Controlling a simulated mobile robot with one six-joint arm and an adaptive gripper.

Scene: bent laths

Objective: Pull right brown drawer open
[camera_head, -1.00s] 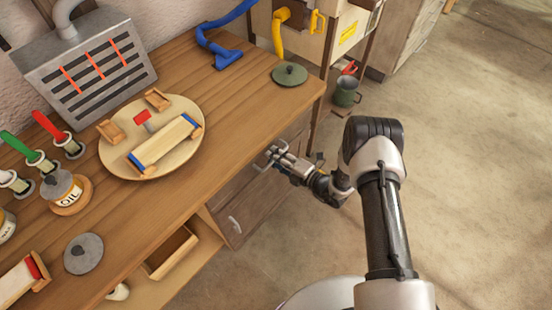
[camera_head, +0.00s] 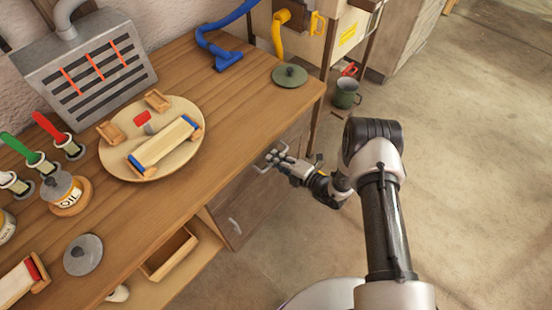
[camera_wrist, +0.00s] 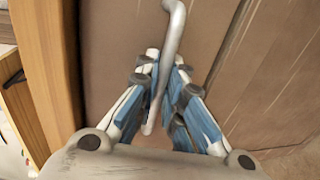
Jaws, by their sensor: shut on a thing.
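The right brown drawer (camera_head: 296,137) is set under the workbench, and its front shows partly beside my gripper in the head view. No open gap shows at its edge. Its grey bar handle (camera_wrist: 173,22) runs down between my fingers in the wrist view, over a brown panel. My gripper (camera_wrist: 164,62) is shut on this handle, with the fingers on either side of it.
An open wooden box or drawer (camera_head: 157,272) is lower left. The workbench (camera_head: 240,110) overhangs the fronts. The floor to the right is clear.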

